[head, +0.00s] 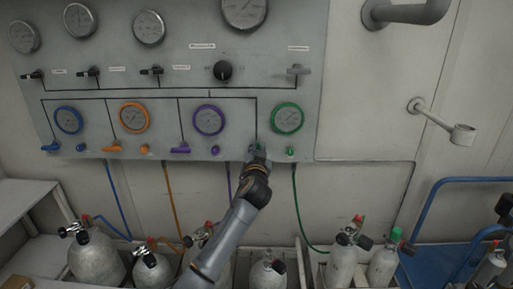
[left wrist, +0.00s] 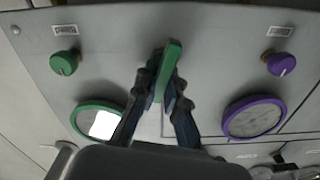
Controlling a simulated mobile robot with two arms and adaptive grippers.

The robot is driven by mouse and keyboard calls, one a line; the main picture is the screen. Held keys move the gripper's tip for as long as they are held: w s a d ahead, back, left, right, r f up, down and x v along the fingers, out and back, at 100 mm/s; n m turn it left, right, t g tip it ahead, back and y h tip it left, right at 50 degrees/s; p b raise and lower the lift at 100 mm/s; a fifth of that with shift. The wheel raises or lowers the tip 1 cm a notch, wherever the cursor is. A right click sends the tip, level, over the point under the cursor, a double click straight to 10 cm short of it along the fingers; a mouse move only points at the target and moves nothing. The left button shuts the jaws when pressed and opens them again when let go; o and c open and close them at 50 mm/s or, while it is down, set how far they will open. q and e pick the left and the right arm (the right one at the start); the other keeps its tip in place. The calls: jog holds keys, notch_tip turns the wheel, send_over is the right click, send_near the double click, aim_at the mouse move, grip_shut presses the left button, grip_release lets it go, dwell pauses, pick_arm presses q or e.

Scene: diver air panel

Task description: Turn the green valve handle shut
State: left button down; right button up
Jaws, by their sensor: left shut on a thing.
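The green valve handle (left wrist: 172,62) is a flat green lever, seen in the left wrist view between the fingers of my left gripper (left wrist: 162,88). The fingers are shut on it, one on each side, and its long side runs up the picture. In the head view my left gripper (head: 257,157) is at the lower edge of the panel, left of the green-rimmed gauge (head: 288,118) and the small green knob (head: 291,151). There the gripper and wrist largely hide the handle. My right gripper is not in view.
The purple lever (head: 180,149) and purple knob (head: 215,150) are left of my gripper on the grey panel (head: 180,95). Orange (head: 112,148) and blue (head: 51,147) levers are farther left. Hoses hang below. Metal cylinders (head: 343,262) stand along the bottom.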

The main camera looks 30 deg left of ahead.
pick_arm(q)
jog(key=m+p, duration=0.1)
jog(key=m, duration=0.2)
jog(key=shift+w+d+m, duration=0.1)
jog(key=shift+d+m, duration=0.05)
jog(key=shift+m, duration=0.15)
jog(key=m+p, duration=0.1)
jog(key=m, duration=0.2)
jog(key=shift+w+d+f+m+p, duration=0.1)
jog(key=shift+m+p, duration=0.2)
jog(key=shift+d+f+m+p, duration=0.2)
jog(key=shift+m+p, duration=0.5)
jog(key=shift+m, duration=1.1)
jog(key=shift+a+f+m+p, duration=0.2)
jog(key=shift+m+p, duration=0.5)
jog(key=shift+m, duration=1.1)
jog(key=shift+d+f, duration=0.1)
jog(key=c, duration=1.4)
grip_release()
jog(key=shift+w, duration=0.1)
jog(key=v, duration=1.2)
